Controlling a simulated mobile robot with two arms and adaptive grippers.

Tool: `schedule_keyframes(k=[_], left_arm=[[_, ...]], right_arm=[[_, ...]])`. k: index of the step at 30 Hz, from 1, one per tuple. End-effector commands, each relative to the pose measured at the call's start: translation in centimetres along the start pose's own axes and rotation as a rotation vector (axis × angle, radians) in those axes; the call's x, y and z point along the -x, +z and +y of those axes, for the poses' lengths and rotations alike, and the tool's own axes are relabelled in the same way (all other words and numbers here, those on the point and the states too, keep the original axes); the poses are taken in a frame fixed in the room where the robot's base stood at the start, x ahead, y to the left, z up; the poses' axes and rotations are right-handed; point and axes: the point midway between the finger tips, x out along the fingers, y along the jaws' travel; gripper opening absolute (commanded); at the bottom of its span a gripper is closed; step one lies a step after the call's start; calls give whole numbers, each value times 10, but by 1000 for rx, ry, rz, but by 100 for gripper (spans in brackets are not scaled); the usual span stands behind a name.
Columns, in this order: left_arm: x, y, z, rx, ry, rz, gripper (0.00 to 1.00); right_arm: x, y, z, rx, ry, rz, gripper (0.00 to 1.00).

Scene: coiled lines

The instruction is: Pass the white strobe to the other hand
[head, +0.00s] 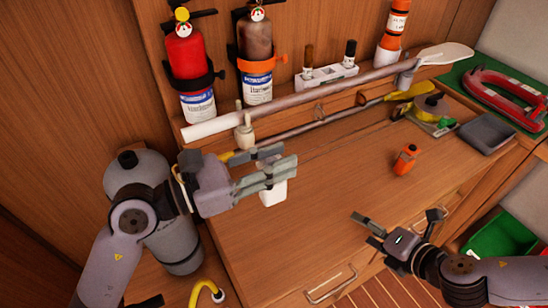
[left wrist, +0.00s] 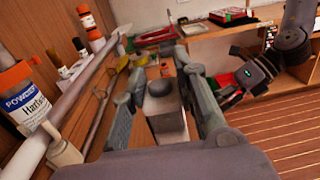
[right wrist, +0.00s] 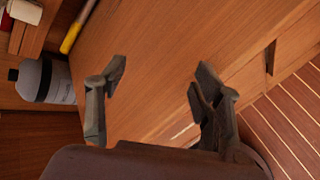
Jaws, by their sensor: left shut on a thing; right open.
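The white strobe (head: 272,193) is held by my left gripper (head: 277,170), above the left part of the wooden desk top. Its lower part shows below the fingers; its upper part is hidden by them in the head view. In the left wrist view the strobe (left wrist: 170,122) sits between the two fingers, pale with a dark round top. My right gripper (head: 402,222) is open and empty, over the desk's front edge, to the right of and apart from the strobe. In the right wrist view its fingers (right wrist: 162,78) stand wide apart with only wood behind them.
An orange bottle (head: 405,160) stands on the desk (head: 330,210). A long grey pole (head: 300,98) runs along the back ledge, below a red extinguisher (head: 187,55) and an orange-banded one (head: 256,65). A grey tray (head: 487,133) lies at right. The desk's middle is clear.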

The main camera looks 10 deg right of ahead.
Motion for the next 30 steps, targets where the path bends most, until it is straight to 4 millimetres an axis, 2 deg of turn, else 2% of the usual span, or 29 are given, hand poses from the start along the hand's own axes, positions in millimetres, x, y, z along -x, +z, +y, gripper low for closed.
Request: schedule_keyframes(k=[8, 11, 14, 16, 21, 23, 24, 26, 27, 30], left_arm=[[0, 0, 0, 0, 0, -1, 0], [0, 0, 0, 0, 0, -1, 0], [0, 0, 0, 0, 0, -1, 0], [0, 0, 0, 0, 0, -1, 0], [0, 0, 0, 0, 0, -1, 0], [0, 0, 0, 0, 0, -1, 0], [0, 0, 0, 0, 0, -1, 0], [0, 0, 0, 0, 0, -1, 0], [0, 0, 0, 0, 0, -1, 0], [0, 1, 0, 0, 0, -1, 0]], right_arm=[[2, -59, -40, -149, -121, -34, 61], [9, -88, -59, -214, -189, -53, 61], [20, -126, -85, -278, -290, -79, 61], [21, -148, -116, -279, -378, -109, 61], [-1, -164, -205, -158, -559, -157, 61], [-12, -169, -235, -157, -615, -169, 61], [-25, -172, -252, -192, -643, -180, 61], [-48, -175, -273, -296, -669, -202, 61], [-63, -178, -286, -385, -682, -217, 61], [-92, -188, -320, -630, -720, -259, 61]])
